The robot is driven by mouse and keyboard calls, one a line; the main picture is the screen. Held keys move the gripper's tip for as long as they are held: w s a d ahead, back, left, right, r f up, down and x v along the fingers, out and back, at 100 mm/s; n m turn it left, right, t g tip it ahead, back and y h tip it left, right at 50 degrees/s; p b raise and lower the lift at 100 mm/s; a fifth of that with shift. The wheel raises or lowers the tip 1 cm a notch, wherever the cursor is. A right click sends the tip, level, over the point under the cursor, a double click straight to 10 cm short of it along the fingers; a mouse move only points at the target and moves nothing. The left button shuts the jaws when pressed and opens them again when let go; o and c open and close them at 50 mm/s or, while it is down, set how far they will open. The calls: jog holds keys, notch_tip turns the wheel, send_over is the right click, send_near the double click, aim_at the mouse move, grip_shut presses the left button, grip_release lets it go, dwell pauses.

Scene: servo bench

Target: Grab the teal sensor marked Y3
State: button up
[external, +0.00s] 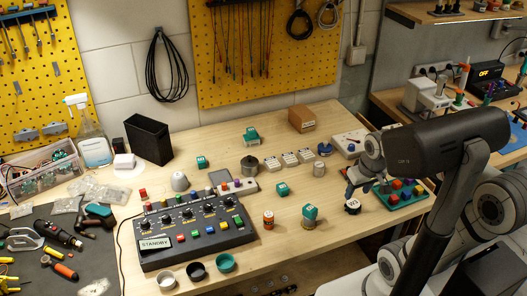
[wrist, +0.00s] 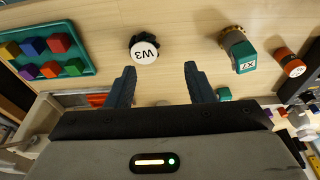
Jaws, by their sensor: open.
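Several teal blocks with white labels stand on the bench in the external view: one at the back (external: 251,134), one left of centre (external: 202,162), one near the middle (external: 282,189), and one on a brass-coloured base (external: 310,213). Their labels are too small for me to read there, so I cannot tell which is Y3. In the wrist view, a labelled teal block on a brass base (wrist: 244,57) is right of my gripper (wrist: 159,68); its marking seems to read X7. Another teal block (wrist: 223,94) is partly hidden by the right finger. My gripper is open and empty.
A white-topped round part marked W3 (wrist: 145,49) lies just beyond the fingertips. A teal tray of coloured cubes (wrist: 44,52) is at left. An orange cylinder (wrist: 291,63) is at right. The control box (external: 190,228) and a black bin (external: 148,138) stand further left.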

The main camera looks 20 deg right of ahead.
jog(key=shift+o, duration=0.5)
jog(key=n+g+p, duration=0.1)
jog(key=g+p, duration=0.2)
jog(key=p, duration=0.3)
send_over(283, 186)
notch_tip(283, 186, down, 3)
jog(key=shift+r, duration=0.1)
jog(key=shift+w+a+f, duration=0.1)
jog(key=shift+w+f, duration=0.05)
jog(key=shift+f, duration=0.1)
jog(key=f, duration=0.5)
jog(key=f+p, duration=0.1)
jog(key=f, duration=0.1)
jog(key=shift+s+f, duration=0.25)
jog(key=shift+f, duration=0.05)
jog(key=shift+c, duration=0.4)
jog(key=c, duration=1)
